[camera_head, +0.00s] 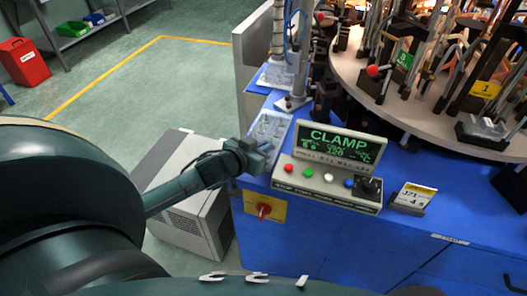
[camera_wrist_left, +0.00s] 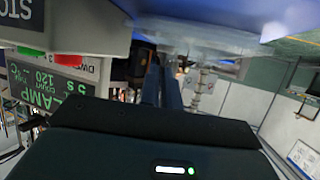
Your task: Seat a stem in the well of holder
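My left gripper (camera_head: 256,150) is at the near left end of a clear tray (camera_head: 270,128) on the blue bench, left of the control panel. In the left wrist view the two dark fingers (camera_wrist_left: 162,82) are close together and reach toward the clear tray (camera_wrist_left: 195,42). Whether they hold something thin between them I cannot tell. No stem can be made out clearly. The round turntable (camera_head: 345,75) at the upper right carries several upright fixtures; which one is the holder with the well I cannot tell. My right gripper is not in view.
The control panel (camera_head: 330,165), with a CLAMP display and coloured buttons, stands right beside the gripper. A small sign (camera_head: 413,197) stands to its right. A post with a blue hose (camera_head: 292,100) rises behind the tray. A grey cabinet (camera_head: 190,195) is on the floor at left.

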